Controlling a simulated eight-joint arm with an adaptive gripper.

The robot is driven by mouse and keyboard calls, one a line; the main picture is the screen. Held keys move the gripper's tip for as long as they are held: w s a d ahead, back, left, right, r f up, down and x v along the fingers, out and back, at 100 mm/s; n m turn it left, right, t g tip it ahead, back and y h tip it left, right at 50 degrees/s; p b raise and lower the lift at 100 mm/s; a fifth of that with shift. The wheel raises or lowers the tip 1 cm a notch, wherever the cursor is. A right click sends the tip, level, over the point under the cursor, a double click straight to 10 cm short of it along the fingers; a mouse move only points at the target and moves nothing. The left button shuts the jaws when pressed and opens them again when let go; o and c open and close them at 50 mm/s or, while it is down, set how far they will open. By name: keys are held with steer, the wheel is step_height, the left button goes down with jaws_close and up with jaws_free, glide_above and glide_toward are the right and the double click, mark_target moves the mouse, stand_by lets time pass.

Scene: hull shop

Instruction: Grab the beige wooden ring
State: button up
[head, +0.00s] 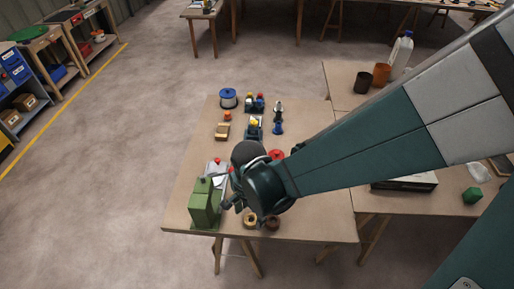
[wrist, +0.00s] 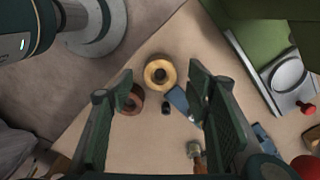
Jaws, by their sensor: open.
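The beige wooden ring (head: 249,219) lies flat near the front edge of the wooden table, next to a darker brown ring (head: 272,223). In the wrist view the beige ring (wrist: 160,70) is ahead of the fingertips, between them across the picture, with a dark centre. The brown ring (wrist: 132,103) is just beside it, partly behind the left finger. My gripper (wrist: 162,88) is open and empty, above the table. In the head view my wrist hides much of the gripper and part of the table.
A green machine (head: 205,206) with a grey plate stands left of the rings; it also shows in the wrist view (wrist: 245,22). Small dark and blue parts (wrist: 178,101) lie close to the beige ring. A blue spool (head: 228,97) and several small items stand farther back.

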mark_target(251, 220)
steer(key=shift+f+b, duration=0.45)
steer(key=shift+f, duration=1.35)
steer(key=c, duration=1)
